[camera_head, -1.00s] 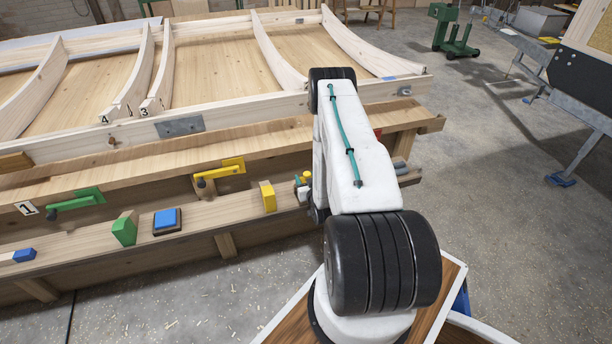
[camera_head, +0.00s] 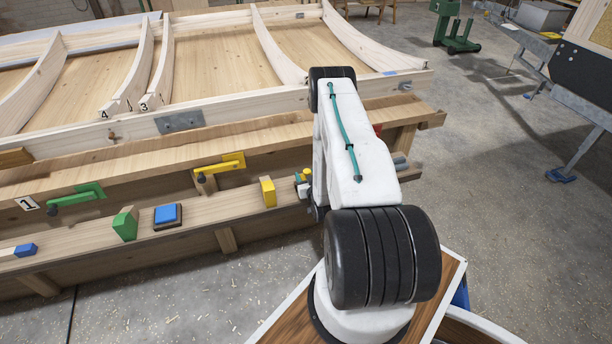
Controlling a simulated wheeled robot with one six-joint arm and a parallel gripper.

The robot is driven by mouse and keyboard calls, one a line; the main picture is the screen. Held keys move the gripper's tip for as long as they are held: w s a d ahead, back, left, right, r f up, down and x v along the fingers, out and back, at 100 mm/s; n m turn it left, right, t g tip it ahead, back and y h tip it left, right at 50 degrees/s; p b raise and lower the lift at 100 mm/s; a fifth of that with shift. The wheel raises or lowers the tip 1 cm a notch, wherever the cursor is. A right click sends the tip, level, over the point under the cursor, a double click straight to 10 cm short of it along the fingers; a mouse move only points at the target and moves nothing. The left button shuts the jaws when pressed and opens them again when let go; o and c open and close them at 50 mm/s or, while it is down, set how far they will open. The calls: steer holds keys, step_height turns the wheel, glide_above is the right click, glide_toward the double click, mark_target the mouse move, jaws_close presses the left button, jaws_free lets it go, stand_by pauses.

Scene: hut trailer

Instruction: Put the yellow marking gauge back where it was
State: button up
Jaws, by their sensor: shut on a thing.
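My gripper (camera_head: 303,190) is at the right end of the lower wooden ledge, mostly hidden behind my white arm. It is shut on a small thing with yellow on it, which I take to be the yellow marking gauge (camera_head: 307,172). Only a little of this shows, and its shape and tilt cannot be made out. I cannot tell whether it touches the ledge. A yellow block (camera_head: 268,192) stands on the ledge just left of my gripper.
The lower ledge (camera_head: 185,233) also carries a green block (camera_head: 125,224), a blue block on a dark base (camera_head: 167,215) and a small blue block (camera_head: 26,250). A yellow lever (camera_head: 219,168) and a green lever (camera_head: 76,197) are above it. Open floor lies right.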

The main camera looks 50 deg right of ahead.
steer(key=shift+f, duration=0.1)
steer(key=o, duration=1.2)
steer(key=v, duration=0.7)
steer(key=shift+s+a, duration=0.15)
steer(key=shift+s, duration=0.15)
